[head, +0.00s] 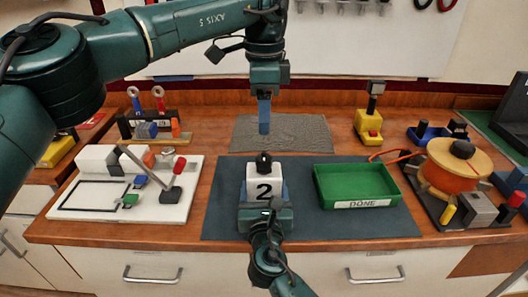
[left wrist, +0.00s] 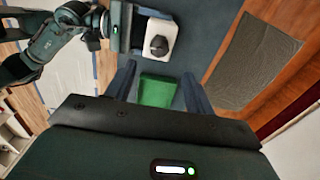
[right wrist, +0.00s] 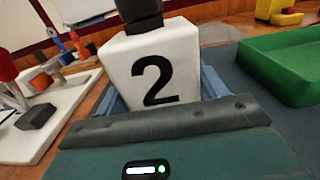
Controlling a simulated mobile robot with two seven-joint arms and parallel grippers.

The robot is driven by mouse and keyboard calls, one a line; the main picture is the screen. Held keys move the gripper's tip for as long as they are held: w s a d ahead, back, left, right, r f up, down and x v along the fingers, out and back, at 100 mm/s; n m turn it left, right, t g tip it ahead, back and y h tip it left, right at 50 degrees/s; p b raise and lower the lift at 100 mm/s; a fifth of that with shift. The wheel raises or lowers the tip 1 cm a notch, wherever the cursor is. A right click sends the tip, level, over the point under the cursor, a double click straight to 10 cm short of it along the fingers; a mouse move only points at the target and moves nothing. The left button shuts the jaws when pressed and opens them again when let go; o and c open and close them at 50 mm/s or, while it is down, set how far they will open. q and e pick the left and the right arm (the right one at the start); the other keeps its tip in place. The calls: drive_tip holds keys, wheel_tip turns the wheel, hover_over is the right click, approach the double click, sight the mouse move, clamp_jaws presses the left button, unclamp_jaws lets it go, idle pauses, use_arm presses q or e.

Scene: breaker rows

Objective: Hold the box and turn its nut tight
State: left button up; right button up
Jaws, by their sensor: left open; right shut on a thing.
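The white box (head: 266,170) with a black 2 on its front stands on the dark mat (head: 225,195). Its black nut (head: 264,158) sits on top. My right gripper (right wrist: 160,92) is shut on the box, a blue finger on each side, low in the right wrist view. In the head view my right gripper (head: 264,193) reaches the box from the front. My left gripper (head: 264,130) points down, apart from the nut, above and behind it in the head view. In the left wrist view its fingers (left wrist: 158,90) are spread and empty, with the nut (left wrist: 159,46) off beyond them.
An empty green tray (head: 357,184) labelled DONE stands right of the box. A white board (head: 95,208) with a red-knobbed lever lies left. An orange spool (head: 452,165) stands far right. A grey ribbed mat (head: 300,132) lies behind. Bare mat separates box and tray.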

sight(264, 156)
use_arm(q)
wheel_tip(264, 156, down, 10)
drive_tip(key=shift+f, duration=0.1)
use_arm(e)
drive_tip(key=shift+r, duration=0.1)
use_arm(q)
drive_tip(key=c, duration=1)
